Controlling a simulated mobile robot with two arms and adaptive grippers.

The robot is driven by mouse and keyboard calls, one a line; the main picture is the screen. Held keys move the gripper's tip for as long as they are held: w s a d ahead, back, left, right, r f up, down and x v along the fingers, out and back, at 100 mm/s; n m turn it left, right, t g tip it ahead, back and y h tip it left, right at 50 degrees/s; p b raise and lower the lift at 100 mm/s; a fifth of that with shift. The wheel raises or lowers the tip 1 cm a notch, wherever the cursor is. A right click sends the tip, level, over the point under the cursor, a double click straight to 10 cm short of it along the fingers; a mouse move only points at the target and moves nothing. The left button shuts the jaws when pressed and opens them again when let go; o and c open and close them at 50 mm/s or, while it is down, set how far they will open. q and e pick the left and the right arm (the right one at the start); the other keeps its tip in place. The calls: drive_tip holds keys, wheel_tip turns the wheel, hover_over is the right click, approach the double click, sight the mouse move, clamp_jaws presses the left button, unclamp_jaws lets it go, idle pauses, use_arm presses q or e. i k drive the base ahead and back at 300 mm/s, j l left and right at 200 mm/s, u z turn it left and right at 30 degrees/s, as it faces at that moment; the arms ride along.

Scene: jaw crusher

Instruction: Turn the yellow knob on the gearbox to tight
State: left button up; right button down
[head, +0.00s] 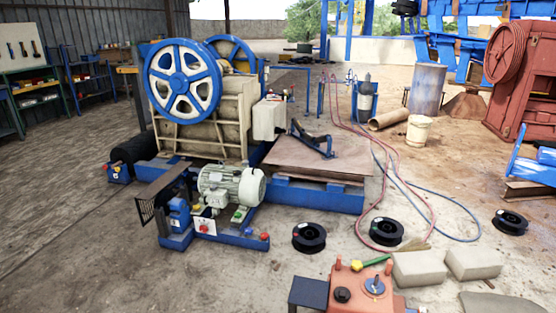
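An orange-red box with fittings on top, which looks like the gearbox (362,296), is at the bottom edge of the head view, right of centre. Its lower part is cut off by the frame. Any tight or loose marking is too small to read. Neither of my grippers is in view.
A dark block (308,292) adjoins the box's left side. Pale stone blocks (419,268) lie to its right. Black reels (309,237) sit on the floor behind. The grey-green motor (232,188) and crusher (205,110) stand further back. Hoses (402,185) cross the floor.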

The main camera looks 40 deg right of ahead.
sight(357, 265)
drive_tip(key=z, duration=2)
drive_tip(key=i+z, duration=0.4)
drive_tip(key=i+j+z, duration=0.35)
drive_tip(key=i, duration=0.15)
drive_tip(key=l, duration=0.1)
